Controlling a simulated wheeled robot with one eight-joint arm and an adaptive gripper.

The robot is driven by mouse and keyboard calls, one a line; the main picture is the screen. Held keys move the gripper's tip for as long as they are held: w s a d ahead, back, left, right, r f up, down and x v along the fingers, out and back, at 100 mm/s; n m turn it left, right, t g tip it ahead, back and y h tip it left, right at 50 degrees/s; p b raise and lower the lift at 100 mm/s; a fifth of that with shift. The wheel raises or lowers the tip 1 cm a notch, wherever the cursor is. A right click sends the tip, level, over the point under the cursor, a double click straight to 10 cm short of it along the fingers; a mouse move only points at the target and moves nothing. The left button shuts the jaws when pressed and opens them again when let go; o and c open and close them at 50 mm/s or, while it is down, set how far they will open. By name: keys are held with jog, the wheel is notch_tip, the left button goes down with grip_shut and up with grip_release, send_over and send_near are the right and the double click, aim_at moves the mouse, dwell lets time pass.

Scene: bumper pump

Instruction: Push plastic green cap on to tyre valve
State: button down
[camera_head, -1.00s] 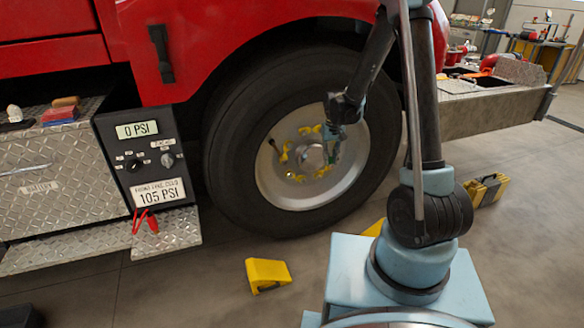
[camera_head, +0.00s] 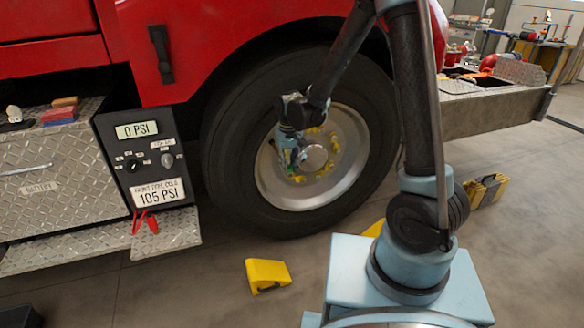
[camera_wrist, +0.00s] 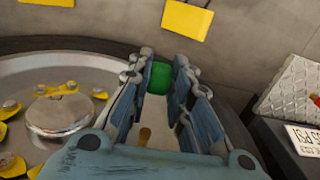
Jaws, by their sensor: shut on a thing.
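The green cap (camera_wrist: 160,76) is held between the fingertips of my gripper (camera_wrist: 158,82) in the wrist view. My gripper (camera_head: 290,160) is over the left part of the wheel rim, left of the hub, in the head view. A small brownish rod-like piece (camera_wrist: 145,135) shows between the fingers, nearer the palm; I cannot tell if it is the tyre valve. The valve is not clear in the head view, where my gripper covers that part of the rim. I cannot tell whether the cap touches anything beyond the fingers.
The black tyre (camera_head: 235,150) surrounds the metal rim (camera_head: 345,170), with yellow nut markers around the hub (camera_head: 314,157). A gauge panel (camera_head: 145,160) reading 0 PSI stands left of the wheel. Yellow chocks (camera_head: 268,273) lie on the floor. A yellow case (camera_head: 487,190) is at right.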

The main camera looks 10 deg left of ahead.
jog(key=w+a, duration=0.3)
jog(key=w, duration=0.2)
dwell(0.5)
jog(key=shift+w+a, duration=0.35)
jog(key=shift+w, duration=0.1)
dwell(1.8)
jog(key=c, duration=1.4)
grip_release()
